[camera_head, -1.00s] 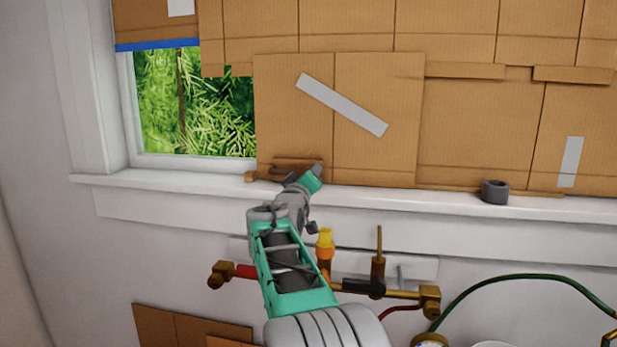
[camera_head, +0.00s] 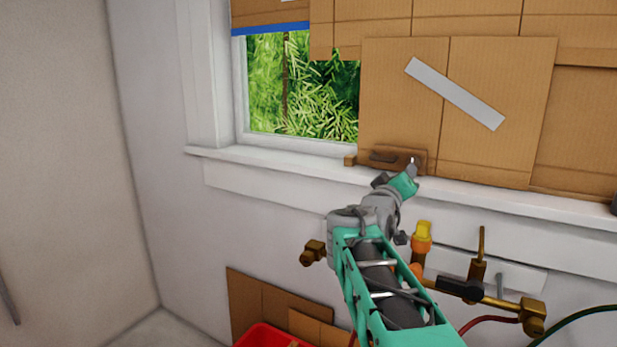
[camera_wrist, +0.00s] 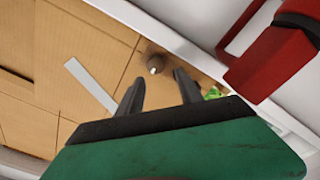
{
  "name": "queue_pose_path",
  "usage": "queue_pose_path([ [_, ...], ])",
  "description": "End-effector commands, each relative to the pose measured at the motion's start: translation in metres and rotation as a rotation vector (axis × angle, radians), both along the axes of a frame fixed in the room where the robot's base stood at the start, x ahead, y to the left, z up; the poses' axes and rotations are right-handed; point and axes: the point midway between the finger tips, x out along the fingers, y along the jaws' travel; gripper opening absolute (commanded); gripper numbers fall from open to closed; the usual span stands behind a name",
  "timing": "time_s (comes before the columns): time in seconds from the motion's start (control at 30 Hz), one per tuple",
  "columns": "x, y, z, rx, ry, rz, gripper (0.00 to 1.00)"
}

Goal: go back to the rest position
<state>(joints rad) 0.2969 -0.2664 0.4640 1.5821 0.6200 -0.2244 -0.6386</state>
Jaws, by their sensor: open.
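My gripper (camera_head: 395,178) is at the window sill, at the end of my green and grey arm. In the head view its fingers overlap a brown wooden block (camera_head: 375,161) on the sill, and I cannot tell whether they touch it. In the wrist view the two dark fingers of my gripper (camera_wrist: 160,90) stand apart with nothing seen between them. A small round brown piece with a pale end (camera_wrist: 155,64) shows just beyond the fingertips. I cannot make out a glass rod.
Cardboard panels (camera_head: 400,110) cover most of the window above the white sill (camera_head: 270,158). A red container (camera_head: 265,337) stands low down. A red object (camera_wrist: 270,55) shows in the wrist view.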

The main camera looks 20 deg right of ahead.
Motion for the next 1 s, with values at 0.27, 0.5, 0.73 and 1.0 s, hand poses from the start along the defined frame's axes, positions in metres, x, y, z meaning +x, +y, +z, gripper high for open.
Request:
queue_pose_path([
  [0.27, -0.009, 0.164, -0.011, 0.537, 0.202, 0.302, 0.43],
  [0.5, -0.129, 0.303, -0.114, 0.987, 0.615, 0.348, 0.43],
  [0.73, -0.213, 0.347, -0.156, 1.135, 0.848, 0.284, 0.43],
  [1.0, -0.217, 0.349, -0.159, 1.141, 0.858, 0.279, 0.43],
])
